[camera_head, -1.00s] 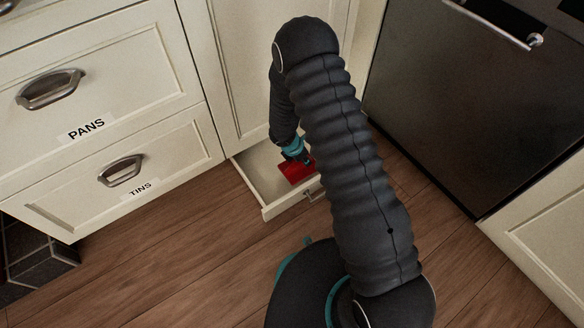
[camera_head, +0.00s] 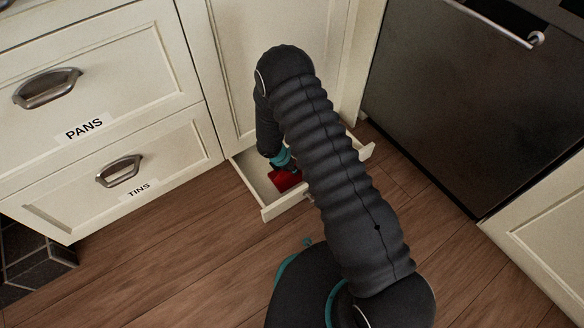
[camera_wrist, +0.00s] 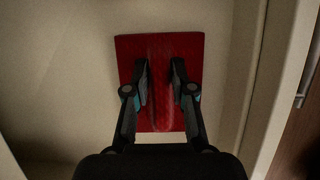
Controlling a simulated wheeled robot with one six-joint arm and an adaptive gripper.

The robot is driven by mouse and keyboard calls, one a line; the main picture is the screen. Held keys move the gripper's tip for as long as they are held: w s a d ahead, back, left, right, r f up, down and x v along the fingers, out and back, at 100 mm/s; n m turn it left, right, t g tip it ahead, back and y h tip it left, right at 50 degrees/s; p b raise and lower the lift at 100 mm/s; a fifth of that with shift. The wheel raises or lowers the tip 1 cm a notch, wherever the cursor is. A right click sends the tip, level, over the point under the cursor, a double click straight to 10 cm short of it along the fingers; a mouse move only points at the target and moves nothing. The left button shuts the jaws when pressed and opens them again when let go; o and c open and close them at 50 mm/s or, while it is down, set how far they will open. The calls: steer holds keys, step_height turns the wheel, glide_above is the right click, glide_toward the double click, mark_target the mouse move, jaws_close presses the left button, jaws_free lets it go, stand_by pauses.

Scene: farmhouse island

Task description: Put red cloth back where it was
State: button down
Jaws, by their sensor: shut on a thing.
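The red cloth (camera_head: 284,179) is inside an open low drawer (camera_head: 243,173) at the foot of the cabinet. In the wrist view the red cloth (camera_wrist: 160,52) looks like a flat red square with a pinched fold in its middle. My gripper (camera_head: 283,166) reaches down into the drawer from above. In the wrist view my gripper (camera_wrist: 161,75) has both fingers closed on that fold. The pale drawer floor (camera_wrist: 80,95) shows around the cloth. I cannot tell whether the cloth rests on the floor or hangs just above it. My arm hides part of the drawer in the head view.
The PANS drawer (camera_head: 150,70) and the TINS drawer (camera_head: 190,150) are shut at the left. A dark oven front (camera_head: 450,110) stands at the right. The drawer's front wall and handle (camera_wrist: 301,88) lie right in the wrist view. Wooden floor (camera_head: 170,260) is clear in front.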

mark_target(282, 174)
steer(key=c, duration=1)
jaws_free()
steer(key=shift+r, duration=0.1)
steer(key=p+v, duration=0.2)
steer(key=v, duration=1)
